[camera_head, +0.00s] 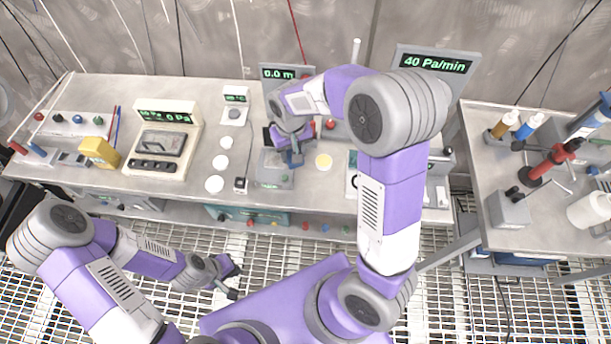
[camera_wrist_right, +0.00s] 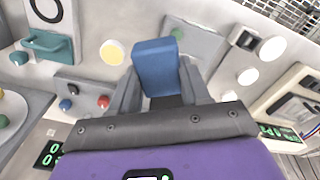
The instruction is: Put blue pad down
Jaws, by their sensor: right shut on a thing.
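The blue pad (camera_wrist_right: 156,66) is a small blue block between the fingers of my right gripper (camera_wrist_right: 160,88) in the wrist view. My right gripper (camera_head: 291,154) is shut on it, above the bench. In the head view only a little of the blue pad (camera_head: 296,159) shows, at the fingertips. A grey plate (camera_head: 272,180) with a green spot lies just below; it also shows behind the pad in the wrist view (camera_wrist_right: 205,48). I cannot tell whether pad and plate touch. My left gripper (camera_head: 235,282) is open and empty, in front of the bench over the grating.
The steel bench (camera_head: 190,185) carries a gauge box (camera_head: 160,140), a yellow block (camera_head: 99,152), several white discs and a pale yellow disc (camera_head: 323,162). Displays (camera_head: 437,64) stand behind. A side table (camera_head: 540,225) at right holds bottles and a red tool.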

